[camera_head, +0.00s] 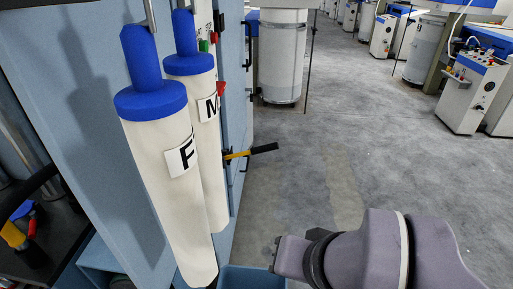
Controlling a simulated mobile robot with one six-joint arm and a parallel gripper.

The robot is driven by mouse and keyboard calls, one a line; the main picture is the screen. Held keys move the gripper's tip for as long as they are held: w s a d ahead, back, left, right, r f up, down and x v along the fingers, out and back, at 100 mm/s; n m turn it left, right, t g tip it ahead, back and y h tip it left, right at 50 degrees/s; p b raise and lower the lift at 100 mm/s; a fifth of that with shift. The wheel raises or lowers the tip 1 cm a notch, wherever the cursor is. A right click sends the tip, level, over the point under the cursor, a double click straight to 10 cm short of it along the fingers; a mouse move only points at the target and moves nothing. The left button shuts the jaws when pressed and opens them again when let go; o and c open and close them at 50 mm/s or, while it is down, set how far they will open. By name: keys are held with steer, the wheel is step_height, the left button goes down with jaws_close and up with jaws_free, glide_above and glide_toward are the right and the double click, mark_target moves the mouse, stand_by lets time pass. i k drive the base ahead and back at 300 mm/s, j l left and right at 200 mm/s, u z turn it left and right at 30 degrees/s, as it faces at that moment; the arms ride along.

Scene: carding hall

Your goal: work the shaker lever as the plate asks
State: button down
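A lever (252,152) with a yellow shank and black grip sticks out to the right from the side of the blue cabinet (90,110). I cannot tell whether it is the shaker lever. No readable instruction plate shows. The end of my arm with my gripper (285,257) is at the bottom centre, right of and below the lever and apart from it in the picture. Its fingers are not clear, so I cannot see whether it is open or shut.
Two white cylinders with blue tops, marked F (160,185) and M (203,130), hang in front of the cabinet. A blue bin (250,278) is below. Another yellow and black handle (18,238) shows at left. Grey floor (390,140) is clear at right; machines stand beyond.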

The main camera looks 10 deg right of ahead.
mark_target(274, 145)
steer(key=l+u, duration=0.2)
steer(key=l, duration=0.65)
steer(key=i+l+u, duration=0.25)
steer(key=i+l, duration=0.15)
steer(key=i+l+u, duration=0.25)
steer(key=l, duration=0.2)
steer(key=i+l+u, duration=0.2)
steer(key=i+l, duration=0.15)
steer(key=l, duration=0.2)
steer(key=i+j+u, duration=0.1)
steer(key=i+j, duration=0.05)
